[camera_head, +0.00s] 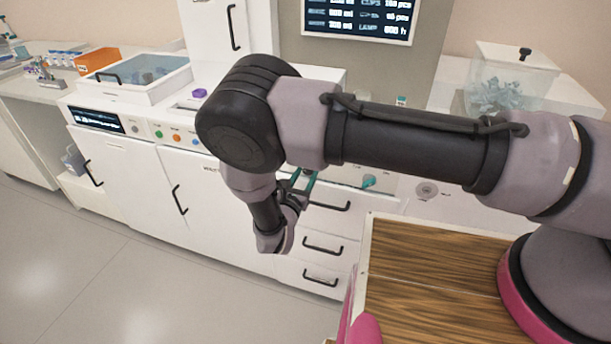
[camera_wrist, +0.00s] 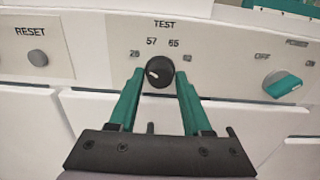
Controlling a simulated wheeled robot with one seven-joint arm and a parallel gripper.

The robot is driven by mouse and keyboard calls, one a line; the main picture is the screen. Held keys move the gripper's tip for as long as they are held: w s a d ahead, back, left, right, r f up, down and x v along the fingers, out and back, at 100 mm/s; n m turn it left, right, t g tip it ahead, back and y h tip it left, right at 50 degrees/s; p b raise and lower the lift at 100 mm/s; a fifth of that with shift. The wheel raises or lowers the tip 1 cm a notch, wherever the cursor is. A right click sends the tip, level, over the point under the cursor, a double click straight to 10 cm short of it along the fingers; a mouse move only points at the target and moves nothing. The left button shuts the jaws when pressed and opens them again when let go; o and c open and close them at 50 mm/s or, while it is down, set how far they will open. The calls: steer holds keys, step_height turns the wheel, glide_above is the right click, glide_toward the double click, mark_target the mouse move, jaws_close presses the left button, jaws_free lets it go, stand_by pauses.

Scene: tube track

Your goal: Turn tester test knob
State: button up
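The test knob (camera_wrist: 159,72) is a round black dial with a white pointer mark, on a white panel under the word TEST in the wrist view. The numbers 28, 57, 65 and 82 are printed around it, and the pointer aims to the lower left. My gripper (camera_wrist: 159,77) has teal fingers spread on either side of the knob. Whether the fingertips touch it I cannot tell. In the head view my gripper (camera_head: 300,182) is low in front of the machine's panel, and my arm hides the knob.
A RESET button (camera_wrist: 38,57) sits left of the knob. A teal power switch (camera_wrist: 283,84) sits on the right, and shows in the head view (camera_head: 369,181). Drawers with black handles (camera_head: 323,246) lie below. A wooden surface (camera_head: 430,290) is at the lower right; open floor lies left.

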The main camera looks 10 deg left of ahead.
jaws_close()
steer(key=shift+m, duration=0.4)
steer(key=m, duration=0.2)
steer(key=shift+m, duration=0.3)
steer(key=m, duration=0.4)
steer(key=shift+m, duration=0.3)
steer(key=m, duration=0.4)
steer(key=shift+m, duration=1.8)
